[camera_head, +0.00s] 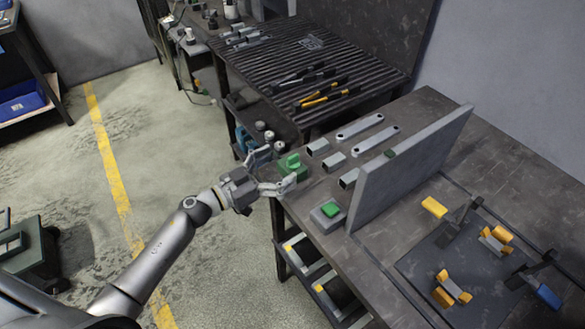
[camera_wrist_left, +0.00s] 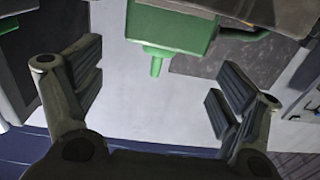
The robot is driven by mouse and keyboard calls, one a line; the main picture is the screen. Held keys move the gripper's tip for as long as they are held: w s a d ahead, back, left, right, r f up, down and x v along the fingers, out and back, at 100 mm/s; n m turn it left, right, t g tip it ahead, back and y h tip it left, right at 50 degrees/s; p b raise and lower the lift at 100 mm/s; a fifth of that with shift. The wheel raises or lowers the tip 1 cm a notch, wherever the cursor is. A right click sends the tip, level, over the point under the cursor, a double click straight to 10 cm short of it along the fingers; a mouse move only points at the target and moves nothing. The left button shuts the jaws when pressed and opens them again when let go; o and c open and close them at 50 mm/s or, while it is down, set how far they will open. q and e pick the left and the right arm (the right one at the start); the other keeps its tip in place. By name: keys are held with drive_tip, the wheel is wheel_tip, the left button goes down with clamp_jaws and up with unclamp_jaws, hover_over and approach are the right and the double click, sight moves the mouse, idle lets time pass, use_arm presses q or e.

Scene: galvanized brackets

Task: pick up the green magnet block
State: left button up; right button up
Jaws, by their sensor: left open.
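A green block (camera_head: 291,164) with a raised part stands at the left corner of the dark workbench, and I take it to be the magnet block. In the left wrist view the green block (camera_wrist_left: 172,28) shows at the top, with a short green peg pointing down. My left gripper (camera_head: 273,170) is open beside the block at the bench edge. In the wrist view its two fingers (camera_wrist_left: 157,85) stand wide apart with nothing between the tips, and the block lies beyond them. My right gripper is not in view.
A grey box with a green top (camera_head: 331,211) sits nearby at the bench edge. Several metal brackets (camera_head: 360,127) lie behind. An upright grey panel (camera_head: 408,170) divides the bench. Yellow clamps (camera_head: 452,288) are right of it.

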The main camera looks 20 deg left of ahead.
sight(293, 158)
use_arm(q)
drive_tip(key=x, duration=0.4)
drive_tip(key=shift+w+d, duration=0.2)
drive_tip(key=shift+w, duration=0.1)
drive_tip(key=shift+s, duration=0.1)
drive_tip(key=shift+c, duration=1)
drive_tip(key=c, duration=1.4)
drive_tip(key=shift+r, duration=0.1)
drive_tip(key=shift+c, duration=0.2)
